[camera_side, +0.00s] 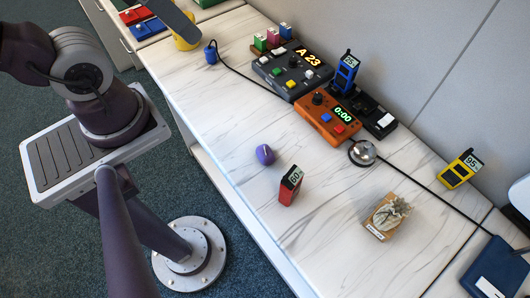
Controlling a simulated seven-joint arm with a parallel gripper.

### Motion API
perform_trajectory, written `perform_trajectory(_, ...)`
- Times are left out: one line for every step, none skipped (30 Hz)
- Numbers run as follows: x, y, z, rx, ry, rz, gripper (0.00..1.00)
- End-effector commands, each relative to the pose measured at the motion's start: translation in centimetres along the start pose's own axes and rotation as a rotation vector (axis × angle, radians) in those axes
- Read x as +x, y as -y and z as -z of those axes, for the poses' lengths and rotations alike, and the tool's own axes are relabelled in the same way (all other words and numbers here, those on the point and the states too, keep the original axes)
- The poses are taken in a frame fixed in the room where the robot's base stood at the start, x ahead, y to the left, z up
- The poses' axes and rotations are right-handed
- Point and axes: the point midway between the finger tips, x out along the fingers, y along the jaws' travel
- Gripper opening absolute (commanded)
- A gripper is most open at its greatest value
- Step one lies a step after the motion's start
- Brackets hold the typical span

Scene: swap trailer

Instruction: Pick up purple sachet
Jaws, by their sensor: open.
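A small rounded purple object (265,154) lies on the white marble-patterned worktop, left of the middle of the table. It is the only small purple thing on the table and looks like the purple sachet, though it is too small to make out its surface. Nothing touches it. Parts of my arm show at the left, beside the table, but my gripper is not visible in this view.
A red device with a display (290,186) stands just below and right of the purple object. The left front worktop is clear.

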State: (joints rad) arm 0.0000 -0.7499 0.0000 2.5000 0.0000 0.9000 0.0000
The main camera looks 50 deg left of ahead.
Motion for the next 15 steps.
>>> perform_trajectory(0.0, 0.0, 0.0, 0.0, 0.0, 0.0, 0.63)
perform_trajectory(0.0, 0.0, 0.0, 0.0, 0.0, 0.0, 0.62)
perform_trajectory(0.0, 0.0, 0.0, 0.0, 0.0, 0.0, 0.62)
perform_trajectory(0.0, 0.0, 0.0, 0.0, 0.0, 0.0, 0.62)
perform_trajectory(0.0, 0.0, 0.0, 0.0, 0.0, 0.0, 0.62)
perform_trajectory(0.0, 0.0, 0.0, 0.0, 0.0, 0.0, 0.62)
perform_trajectory(0.0, 0.0, 0.0, 0.0, 0.0, 0.0, 0.62)
perform_trajectory(0.0, 0.0, 0.0, 0.0, 0.0, 0.0, 0.62)
perform_trajectory(0.1, 0.0, 0.0, -0.003, 0.006, -0.001, 0.62)
perform_trajectory(0.2, -0.1, 0.1, -0.009, 0.019, -0.004, 0.62)
perform_trajectory(0.5, -0.1, 0.3, -0.021, 0.045, -0.009, 0.62)
perform_trajectory(1.1, -0.3, 0.6, -0.047, 0.094, -0.022, 0.62)
perform_trajectory(1.8, -0.5, 0.9, -0.075, 0.146, -0.035, 0.62)
perform_trajectory(2.5, -0.7, 1.3, -0.109, 0.205, -0.051, 0.62)
perform_trajectory(3.8, -0.9, 1.9, -0.164, 0.292, -0.077, 0.62)
